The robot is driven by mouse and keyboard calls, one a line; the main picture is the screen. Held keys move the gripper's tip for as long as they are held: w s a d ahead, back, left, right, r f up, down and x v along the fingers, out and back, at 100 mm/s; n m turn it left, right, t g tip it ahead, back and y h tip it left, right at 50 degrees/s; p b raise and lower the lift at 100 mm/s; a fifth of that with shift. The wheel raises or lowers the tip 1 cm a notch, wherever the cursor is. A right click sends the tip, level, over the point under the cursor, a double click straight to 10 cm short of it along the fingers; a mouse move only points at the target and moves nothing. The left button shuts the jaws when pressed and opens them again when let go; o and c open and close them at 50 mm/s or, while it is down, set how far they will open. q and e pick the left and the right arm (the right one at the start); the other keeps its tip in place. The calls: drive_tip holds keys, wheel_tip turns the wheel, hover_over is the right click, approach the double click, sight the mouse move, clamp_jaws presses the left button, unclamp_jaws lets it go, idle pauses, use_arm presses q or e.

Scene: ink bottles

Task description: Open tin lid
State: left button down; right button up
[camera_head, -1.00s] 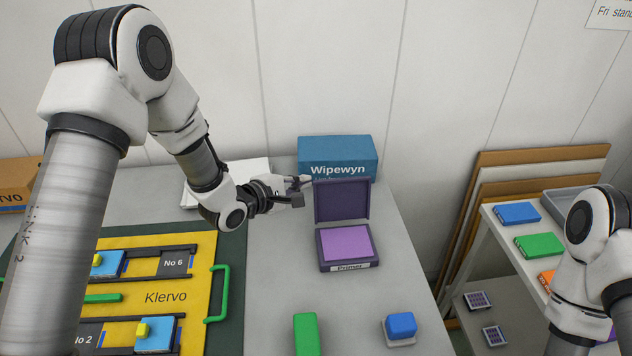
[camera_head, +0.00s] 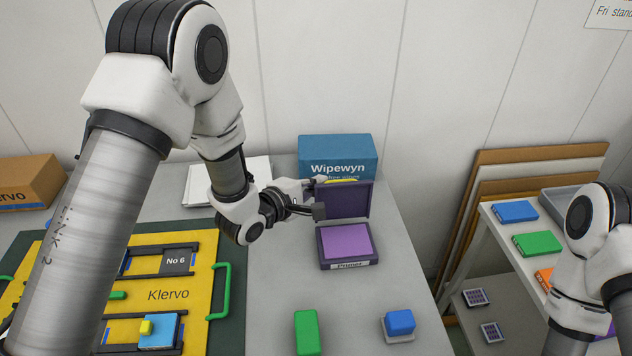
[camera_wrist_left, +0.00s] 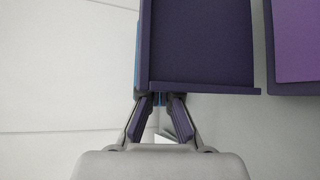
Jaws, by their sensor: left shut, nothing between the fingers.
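The dark purple tin (camera_head: 348,264) sits on the grey table with a lilac pad (camera_head: 345,242) inside and a label on its front. Its lid (camera_head: 343,201) stands raised upright at the back, so the tin is open. My left gripper (camera_head: 320,196) is shut and empty at the lid's left edge. In the left wrist view its fingertips (camera_wrist_left: 160,98) are close together beside the edge of the lid (camera_wrist_left: 200,45); I cannot tell if they touch it. The lilac pad (camera_wrist_left: 297,40) shows at the right there. My right gripper is out of view.
A blue Wipewyn box (camera_head: 337,152) stands behind the lid. A green block (camera_head: 307,333) and a blue-topped stamp (camera_head: 400,322) lie in front of the tin. A yellow Klervo board (camera_head: 190,275) with a green handle lies left. White shelves (camera_head: 500,235) stand right.

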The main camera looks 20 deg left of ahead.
use_arm(q)
drive_tip(key=shift+s+a, duration=0.1)
drive_tip(key=v, duration=1.1)
drive_tip(key=shift+s+r, duration=0.2)
drive_tip(key=shift+s, duration=0.15)
